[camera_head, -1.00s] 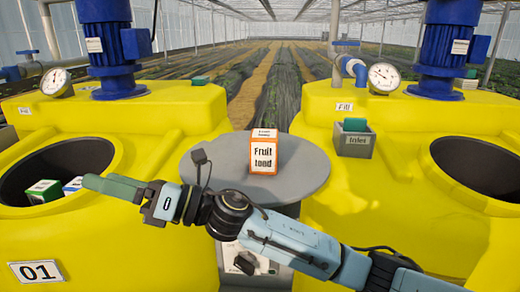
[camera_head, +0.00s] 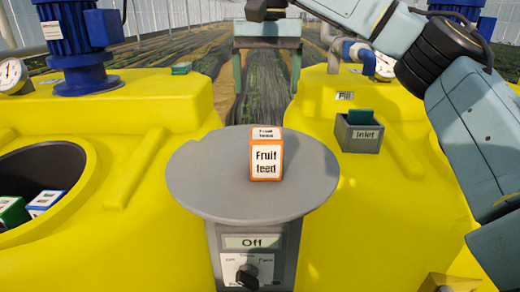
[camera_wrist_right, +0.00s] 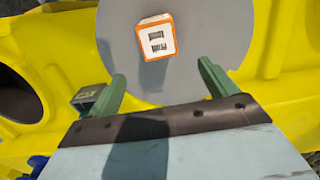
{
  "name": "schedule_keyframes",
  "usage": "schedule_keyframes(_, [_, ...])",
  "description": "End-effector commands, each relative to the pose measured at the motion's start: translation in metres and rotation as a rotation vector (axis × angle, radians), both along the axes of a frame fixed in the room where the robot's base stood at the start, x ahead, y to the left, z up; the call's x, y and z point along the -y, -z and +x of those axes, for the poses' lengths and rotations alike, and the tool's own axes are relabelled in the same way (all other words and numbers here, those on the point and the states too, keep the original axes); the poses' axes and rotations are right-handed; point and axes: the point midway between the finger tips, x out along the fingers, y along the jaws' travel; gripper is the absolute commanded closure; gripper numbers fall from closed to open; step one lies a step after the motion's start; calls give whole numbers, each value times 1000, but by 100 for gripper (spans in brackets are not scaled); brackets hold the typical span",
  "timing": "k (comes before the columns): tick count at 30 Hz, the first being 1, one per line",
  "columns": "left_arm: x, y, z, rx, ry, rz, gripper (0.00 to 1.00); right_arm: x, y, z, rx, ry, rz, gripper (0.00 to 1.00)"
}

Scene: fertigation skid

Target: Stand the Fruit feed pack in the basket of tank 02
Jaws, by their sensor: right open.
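The Fruit feed pack (camera_head: 266,160), an orange and white carton, stands upright on the round grey table (camera_head: 205,193). It also shows in the wrist view (camera_wrist_right: 157,37). My right gripper (camera_head: 267,86) is open and empty, above and beyond the pack at the top of the head view. In the wrist view its green fingers (camera_wrist_right: 160,70) are apart, with the pack ahead of them and not between them. The yellow right-hand tank (camera_head: 330,215) shows no number. In the wrist view a dark opening (camera_wrist_right: 14,98) shows in it; any basket inside is unclear. My left gripper is out of view.
An Inlet box (camera_head: 362,133) with a green item sits on the right tank beside the table. The left tank (camera_head: 150,150) has an open mouth holding green and blue packs (camera_head: 43,202). A switch box (camera_head: 250,262) reading Off is below the table.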

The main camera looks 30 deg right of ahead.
Motion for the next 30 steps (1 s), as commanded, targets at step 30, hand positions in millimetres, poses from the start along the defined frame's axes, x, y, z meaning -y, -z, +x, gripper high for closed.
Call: schedule_keyframes(30, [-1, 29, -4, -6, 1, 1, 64, -6, 129, -10, -1, 2, -6, 15])
